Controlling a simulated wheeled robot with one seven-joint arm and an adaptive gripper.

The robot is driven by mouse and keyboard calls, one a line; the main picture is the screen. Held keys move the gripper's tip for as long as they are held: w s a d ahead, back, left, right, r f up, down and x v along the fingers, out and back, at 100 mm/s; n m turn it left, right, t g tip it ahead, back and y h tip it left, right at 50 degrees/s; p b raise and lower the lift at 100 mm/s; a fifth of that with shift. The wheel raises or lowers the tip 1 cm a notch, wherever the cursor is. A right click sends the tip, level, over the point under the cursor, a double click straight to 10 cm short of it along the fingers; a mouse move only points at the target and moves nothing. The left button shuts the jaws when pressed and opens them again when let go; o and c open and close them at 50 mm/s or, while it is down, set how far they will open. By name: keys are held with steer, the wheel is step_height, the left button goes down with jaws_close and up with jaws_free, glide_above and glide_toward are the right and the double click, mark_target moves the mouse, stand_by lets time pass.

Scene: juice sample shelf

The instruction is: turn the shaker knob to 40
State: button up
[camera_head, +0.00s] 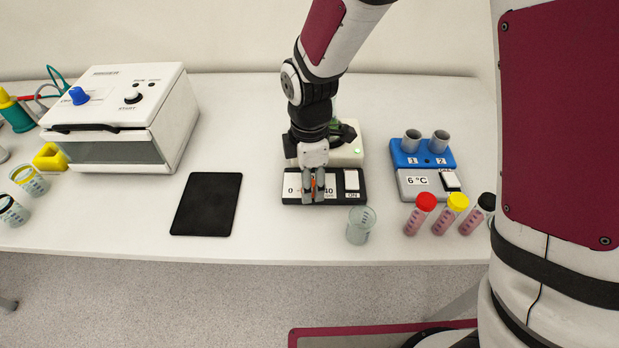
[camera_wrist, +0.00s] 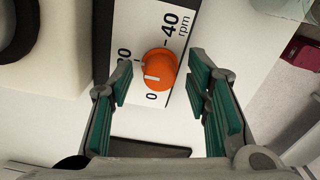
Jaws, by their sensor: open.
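The orange shaker knob (camera_wrist: 161,68) sits on a white scale panel (camera_wrist: 150,22) marked 0, a partly hidden label at left, and 40 rpm. Its white pointer mark faces left and slightly down, between the 0 and the left label, away from 40. My gripper (camera_wrist: 160,82) is open, with one green-padded finger on each side of the knob and a visible gap to both. In the head view my gripper (camera_head: 313,188) points down over the shaker's front panel (camera_head: 342,198) and hides most of the knob. A white switch (camera_head: 352,181) marked ON is right of the scale.
A clear beaker (camera_head: 360,226) stands close in front of the shaker. Capped tubes (camera_head: 422,212) and a blue-grey block (camera_head: 430,160) stand to the right. A black pad (camera_head: 207,204) and a white box (camera_head: 115,110) are left. Bare table lies between pad and shaker.

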jaws_close()
steer(key=shift+m, duration=0.3)
steer(key=m+p, duration=0.1)
steer(key=m, duration=0.2)
steer(key=shift+m, duration=0.3)
steer(key=m+p, duration=0.1)
steer(key=m, duration=0.3)
steer(key=shift+r+m, duration=0.1)
steer(key=shift+m, duration=0.2)
steer(key=m+p, duration=0.1)
steer(key=m, duration=0.3)
steer(key=shift+m, duration=0.3)
steer(key=shift+m+p, duration=0.9)
steer(key=shift+m, duration=1.3)
